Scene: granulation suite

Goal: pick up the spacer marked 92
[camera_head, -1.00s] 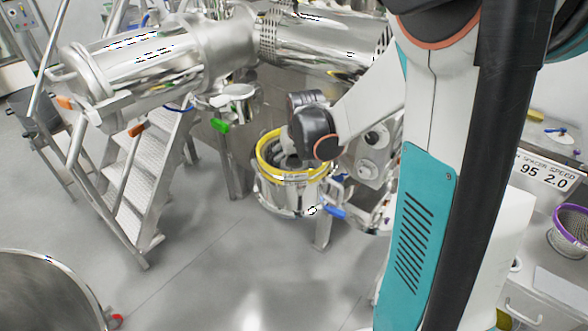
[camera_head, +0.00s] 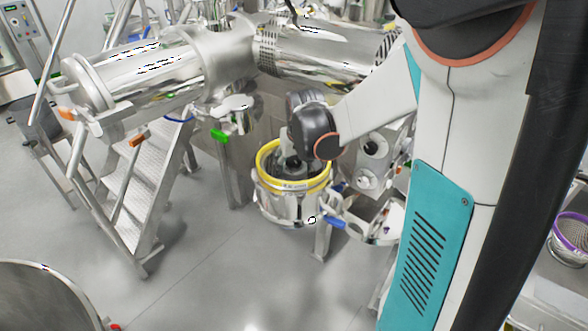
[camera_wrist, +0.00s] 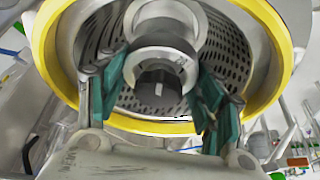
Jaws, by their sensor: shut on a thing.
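In the wrist view my gripper (camera_wrist: 160,85) has its teal fingers on either side of a silvery ring (camera_wrist: 150,57), shut on it. I take the ring to be the spacer, but no number on it can be read. A dark faceted hub (camera_wrist: 158,90) shows through the ring's middle. Ring and fingers are inside the yellow-rimmed mill housing (camera_wrist: 275,30), in front of its perforated screen (camera_wrist: 232,50). In the head view my gripper (camera_head: 291,164) reaches down into the same housing (camera_head: 293,187); the ring cannot be made out there.
A large steel cylinder machine (camera_head: 130,75) lies behind and to the left. A metal stepladder (camera_head: 140,185) stands left of the housing. A round steel vessel (camera_head: 40,295) is at the lower left. A purple-rimmed basket (camera_head: 570,240) is at the right. The floor between is clear.

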